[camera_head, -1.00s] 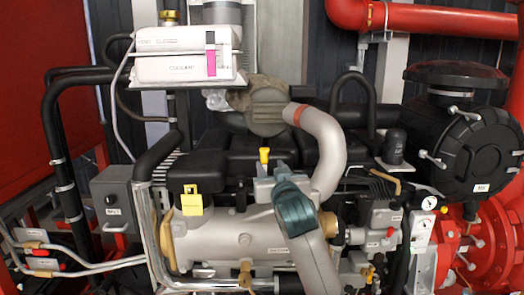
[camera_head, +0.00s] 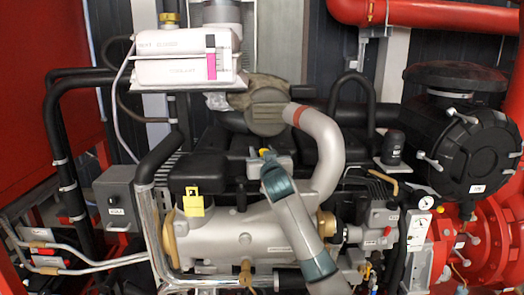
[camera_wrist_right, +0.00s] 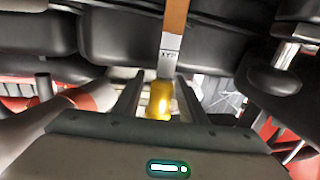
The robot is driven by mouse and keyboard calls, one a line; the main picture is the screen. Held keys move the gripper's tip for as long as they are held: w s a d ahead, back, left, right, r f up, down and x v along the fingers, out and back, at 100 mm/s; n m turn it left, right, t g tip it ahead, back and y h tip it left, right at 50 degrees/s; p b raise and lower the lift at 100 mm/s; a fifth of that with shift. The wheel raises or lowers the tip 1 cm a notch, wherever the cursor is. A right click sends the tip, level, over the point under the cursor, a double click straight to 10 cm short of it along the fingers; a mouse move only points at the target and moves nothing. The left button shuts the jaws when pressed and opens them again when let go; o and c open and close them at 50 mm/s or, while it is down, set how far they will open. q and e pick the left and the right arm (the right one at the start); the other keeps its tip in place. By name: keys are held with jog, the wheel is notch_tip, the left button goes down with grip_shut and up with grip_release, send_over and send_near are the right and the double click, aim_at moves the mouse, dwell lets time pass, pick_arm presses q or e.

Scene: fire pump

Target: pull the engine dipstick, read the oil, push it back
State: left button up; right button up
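The dipstick's yellow handle (camera_head: 264,152) stands at the top middle of the engine, partly hidden by my right gripper (camera_head: 266,160). In the right wrist view the yellow handle (camera_wrist_right: 159,101) sits between the two dark fingers of my right gripper (camera_wrist_right: 159,92). The fingers stand apart, with a visible gap on each side of the handle. A strip, orange above and grey with small letters below, lies beyond the handle; I cannot tell if it belongs to the dipstick. No oil film can be made out. My left gripper is not in view.
A yellow tag-like part (camera_head: 193,200) is on the engine to the left. A beige elbow hose (camera_head: 325,140) curves close to the right of my arm. The white coolant box (camera_head: 185,62) is above, and a black round housing (camera_head: 465,145) is at the right.

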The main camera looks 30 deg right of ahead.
jog(key=shift+w, duration=0.1)
grip_shut()
notch_tip(320, 180, down, 5)
jog(key=shift+r+b, duration=0.2)
jog(key=shift+b, duration=1)
grip_release()
